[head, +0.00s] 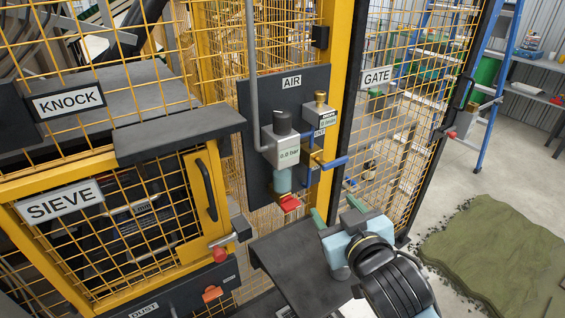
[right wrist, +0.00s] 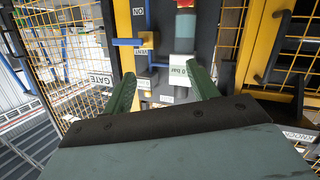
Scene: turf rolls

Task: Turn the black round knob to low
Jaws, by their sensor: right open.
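The black round knob (head: 283,121) sits on top of a grey air regulator (head: 281,147) whose display reads 0.0 bar. The regulator is fixed to a dark panel marked AIR. My right gripper (head: 337,211), with green fingers, is open and empty. It is below and to the right of the knob in the head view, apart from it. In the right wrist view the panel appears upside down, and the regulator (right wrist: 184,63) shows between the open fingers (right wrist: 160,72). The knob's marks are too small to read. My left gripper is not in view.
A blue-handled valve (head: 330,163) and a second unit with a brass top (head: 320,103) stand right of the regulator. A red part (head: 289,203) hangs below its bowl. A dark shelf (head: 300,262) lies under the panel. Yellow mesh fencing surrounds it.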

